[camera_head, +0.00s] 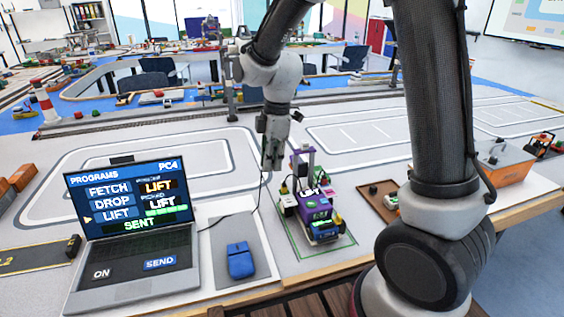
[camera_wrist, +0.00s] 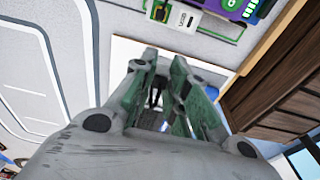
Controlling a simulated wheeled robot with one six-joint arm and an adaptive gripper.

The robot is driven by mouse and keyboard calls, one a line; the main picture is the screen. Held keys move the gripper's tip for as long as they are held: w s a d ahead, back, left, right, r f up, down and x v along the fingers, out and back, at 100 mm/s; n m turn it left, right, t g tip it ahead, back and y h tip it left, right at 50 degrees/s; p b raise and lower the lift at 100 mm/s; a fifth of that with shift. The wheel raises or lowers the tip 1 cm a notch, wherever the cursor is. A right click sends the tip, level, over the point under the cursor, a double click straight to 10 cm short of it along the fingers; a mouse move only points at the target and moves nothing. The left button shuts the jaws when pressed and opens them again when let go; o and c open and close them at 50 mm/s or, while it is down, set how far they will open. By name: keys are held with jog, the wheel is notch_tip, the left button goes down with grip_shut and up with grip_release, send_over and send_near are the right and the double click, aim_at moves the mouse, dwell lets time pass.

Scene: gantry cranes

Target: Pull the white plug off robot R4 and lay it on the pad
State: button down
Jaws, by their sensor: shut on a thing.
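Robot R4, a small purple wheeled machine (camera_head: 316,207), stands on a green-outlined spot near the table's front edge. Part of it shows at the top right of the wrist view (camera_wrist: 238,8). My gripper (camera_head: 272,163) is just left of R4 and above the table, apart from it. In the wrist view my gripper (camera_wrist: 164,62) has its fingers closed together.
An open laptop (camera_head: 130,265) marked PC4 stands at left, showing SENT. A brown tray (camera_head: 374,201) and an orange box (camera_head: 500,170) lie to the right. The pad's upper part is bare. The table's front edge is close to the pad.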

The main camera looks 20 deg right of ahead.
send_over(234, 206)
jog(key=shift+d, duration=0.2)
dwell(0.6)
jog(key=shift+f, duration=7.6)
jog(key=shift+f, duration=0.6)
jog(key=c, duration=1.3)
grip_release()
